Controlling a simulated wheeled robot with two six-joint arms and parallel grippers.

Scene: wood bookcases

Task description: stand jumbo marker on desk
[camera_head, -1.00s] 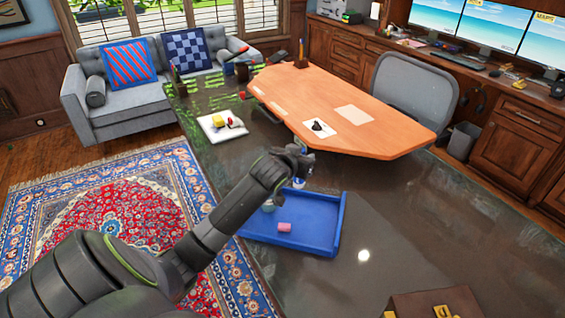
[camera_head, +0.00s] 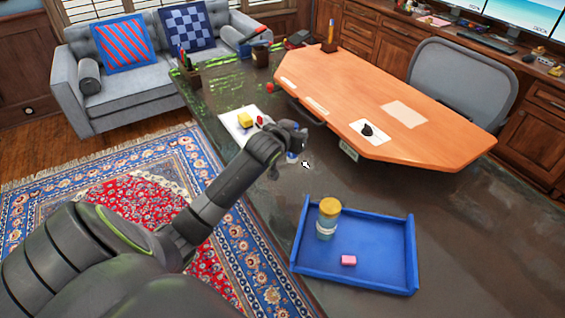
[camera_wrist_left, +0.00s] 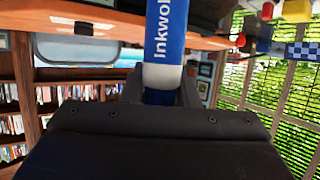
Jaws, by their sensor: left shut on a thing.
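My left gripper (camera_head: 287,143) is shut on the jumbo marker, above the dark desk (camera_head: 340,180) and left of the blue tray. In the left wrist view the marker (camera_wrist_left: 165,45) is blue and white with the letters "Inkwo". It sits between the fingers, and its lower part is hidden behind the gripper body. In the head view the arm and gripper hide most of the marker. I cannot tell there whether it touches the desk. My right gripper is not in view.
A blue tray (camera_head: 411,260) holds a yellow-lidded jar (camera_head: 328,218) and a pink block (camera_head: 348,260). A raised orange wooden top (camera_head: 390,90) stands behind.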

